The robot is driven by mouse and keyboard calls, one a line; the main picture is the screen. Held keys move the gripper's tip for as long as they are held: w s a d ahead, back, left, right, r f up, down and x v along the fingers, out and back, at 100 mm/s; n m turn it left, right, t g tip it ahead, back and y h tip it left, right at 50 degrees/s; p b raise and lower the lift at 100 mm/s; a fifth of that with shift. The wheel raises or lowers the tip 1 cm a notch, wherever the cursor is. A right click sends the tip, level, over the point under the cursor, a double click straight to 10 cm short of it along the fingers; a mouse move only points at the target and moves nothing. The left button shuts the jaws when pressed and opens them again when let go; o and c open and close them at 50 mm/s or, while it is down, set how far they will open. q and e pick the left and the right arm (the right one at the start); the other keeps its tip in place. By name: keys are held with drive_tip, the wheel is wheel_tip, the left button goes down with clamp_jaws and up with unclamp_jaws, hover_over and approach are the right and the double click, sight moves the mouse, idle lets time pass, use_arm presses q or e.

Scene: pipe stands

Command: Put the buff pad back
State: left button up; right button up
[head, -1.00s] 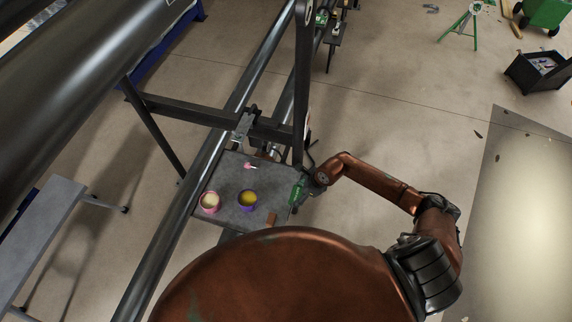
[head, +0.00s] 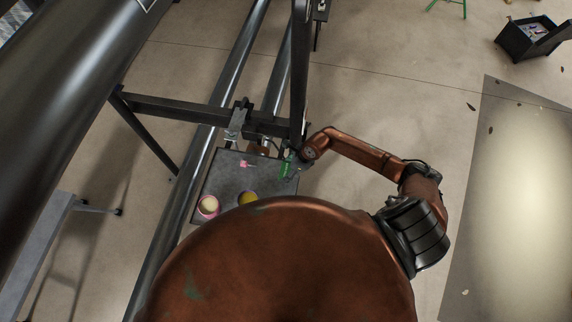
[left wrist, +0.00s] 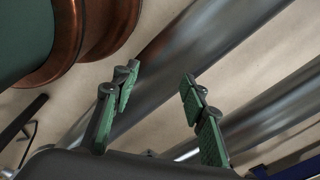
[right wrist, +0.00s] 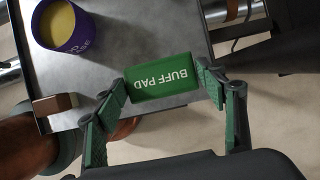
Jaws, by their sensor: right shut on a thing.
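The green buff pad (right wrist: 162,78), with white lettering upside down in the right wrist view, is between the fingertips of my right gripper (right wrist: 166,88). The gripper is shut on it. The pad is over the edge of the grey tray (right wrist: 135,40); I cannot tell how high. In the head view the right gripper (head: 287,167) is at the tray's right side, toward its far corner. My left gripper (left wrist: 158,84) is open and empty in the left wrist view, with pipes beyond it. It is not visible in the head view.
A pink cup (head: 208,206) and a purple cup (right wrist: 62,24) with yellow contents stand on the tray. A small pink item (head: 245,163) lies near its far side. A brown block (right wrist: 52,104) is at the tray's edge. A dark upright post (head: 299,85) rises beyond the tray.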

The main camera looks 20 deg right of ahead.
drive_tip(key=x, duration=0.1)
drive_tip(key=b+x, duration=0.1)
drive_tip(key=shift+w+d+f+b, duration=0.1)
drive_tip(key=shift+d+f+b, duration=0.15)
drive_tip(key=shift+f, duration=0.2)
wheel_tip(320, 180, down, 3)
drive_tip(key=b, duration=0.3)
drive_tip(key=shift+f, duration=0.25)
drive_tip(key=shift+f+b, duration=0.25)
drive_tip(key=shift+b, duration=0.05)
drive_tip(key=shift+f, duration=0.25)
use_arm(q)
wheel_tip(320, 180, down, 5)
drive_tip(key=shift+w+f, duration=0.1)
drive_tip(key=shift+f, duration=0.1)
drive_tip(key=shift+w+f+b, duration=0.15)
drive_tip(key=shift+w+b, duration=0.15)
drive_tip(key=shift+b, duration=0.05)
use_arm(e)
drive_tip(key=shift+f, duration=0.15)
drive_tip(key=o, duration=0.9)
drive_tip(key=shift+o, duration=0.4)
